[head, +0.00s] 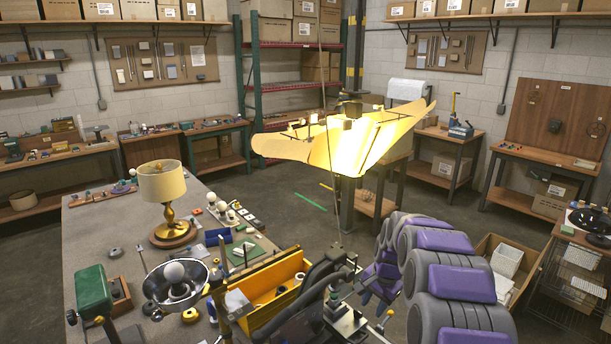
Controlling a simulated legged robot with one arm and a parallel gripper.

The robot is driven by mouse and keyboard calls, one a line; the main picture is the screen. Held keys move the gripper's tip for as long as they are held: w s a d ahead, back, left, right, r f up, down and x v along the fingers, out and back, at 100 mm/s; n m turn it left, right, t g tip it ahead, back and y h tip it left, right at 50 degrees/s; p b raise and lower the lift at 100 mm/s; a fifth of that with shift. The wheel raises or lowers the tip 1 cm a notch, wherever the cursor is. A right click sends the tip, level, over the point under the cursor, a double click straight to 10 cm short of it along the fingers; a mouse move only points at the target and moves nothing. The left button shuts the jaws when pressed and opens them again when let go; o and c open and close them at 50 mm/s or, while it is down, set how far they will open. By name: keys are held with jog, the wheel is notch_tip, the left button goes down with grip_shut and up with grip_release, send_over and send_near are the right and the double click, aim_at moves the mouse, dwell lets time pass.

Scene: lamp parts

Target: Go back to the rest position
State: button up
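My arm comes in from the lower right in the head view, with grey and purple links. Its end, my gripper (378,282), is over the right end of the workbench, beside dark clamp-like hardware. The fingertips are small and partly hidden, so I cannot tell whether they are open or shut, and I see no part clearly held. A brass table lamp (168,212) with a cream shade stands upright on the workbench (95,235). A silver bowl-shaped reflector (178,290) with a white bulb is at the front.
A yellow open toolbox (272,290) stands left of my gripper. A lit lamp (345,140) with pale panels hangs above. A green machine (94,297) is at the front left. An open carton (500,262) stands right of my arm. Floor behind the bench is mostly clear.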

jog(key=s+a+r+n+g+b, duration=0.1)
jog(key=s+a+r+n, duration=0.15)
jog(key=s, duration=0.55)
jog(key=s+a+r+n, duration=0.1)
jog(key=s+a+r, duration=0.1)
jog(key=s+r, duration=0.35)
jog(key=s+a+r+n+g+b, duration=0.1)
jog(key=s+a+n, duration=0.1)
jog(key=s, duration=0.7)
jog(key=s+f+n+g+h, duration=0.1)
jog(key=s+n, duration=0.3)
jog(key=s, duration=2)
jog(key=shift+a+f+b, duration=0.25)
jog(key=shift+f+b, duration=0.1)
jog(key=shift+b, duration=0.1)
